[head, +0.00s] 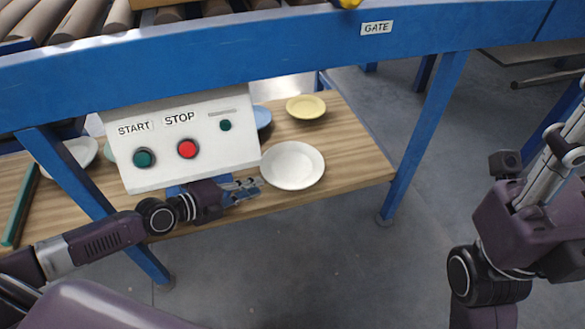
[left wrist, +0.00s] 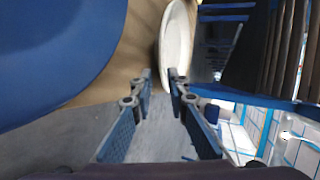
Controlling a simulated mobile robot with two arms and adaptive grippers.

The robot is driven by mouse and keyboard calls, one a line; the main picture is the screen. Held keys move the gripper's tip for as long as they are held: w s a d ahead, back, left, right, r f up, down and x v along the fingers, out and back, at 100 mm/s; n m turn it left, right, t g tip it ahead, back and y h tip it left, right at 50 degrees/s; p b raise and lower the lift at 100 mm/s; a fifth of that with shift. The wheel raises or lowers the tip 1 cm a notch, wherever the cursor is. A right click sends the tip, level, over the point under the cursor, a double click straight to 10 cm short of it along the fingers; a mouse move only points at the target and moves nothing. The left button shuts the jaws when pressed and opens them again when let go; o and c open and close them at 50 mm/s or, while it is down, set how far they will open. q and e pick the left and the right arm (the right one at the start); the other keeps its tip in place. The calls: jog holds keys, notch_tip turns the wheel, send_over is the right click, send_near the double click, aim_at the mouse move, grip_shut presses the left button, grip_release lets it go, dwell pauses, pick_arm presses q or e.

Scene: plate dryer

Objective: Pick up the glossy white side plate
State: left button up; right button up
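A white round plate (head: 293,165) lies on the wooden shelf, right of the control box. My left gripper (head: 258,187) is low over the shelf's front edge, at the plate's left side. In the left wrist view, its two fingers (left wrist: 161,76) are apart. The rim of the white plate (left wrist: 177,42) shows edge-on just beyond and between the fingertips, closer to the right-hand finger. I cannot tell whether they touch. My right arm stands at the right of the head view; its fingers are not visible.
A control box (head: 190,140) with START and STOP buttons overhangs the shelf (head: 350,150). A yellow plate (head: 306,107) and a partly hidden blue plate (head: 262,118) lie behind. Another white plate (head: 72,154) lies at left. Blue frame legs (head: 425,135) flank the shelf.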

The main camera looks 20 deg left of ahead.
aim_at(268, 181)
pick_arm(q)
jog(key=shift+a+b+x, duration=0.2)
jog(key=shift+b+x, duration=0.1)
jog(key=shift+x, duration=2.6)
jog(key=shift+w+r, duration=0.1)
jog(key=shift+w, duration=0.05)
jog(key=shift+c, duration=0.4)
grip_shut()
jog(key=shift+r, duration=0.1)
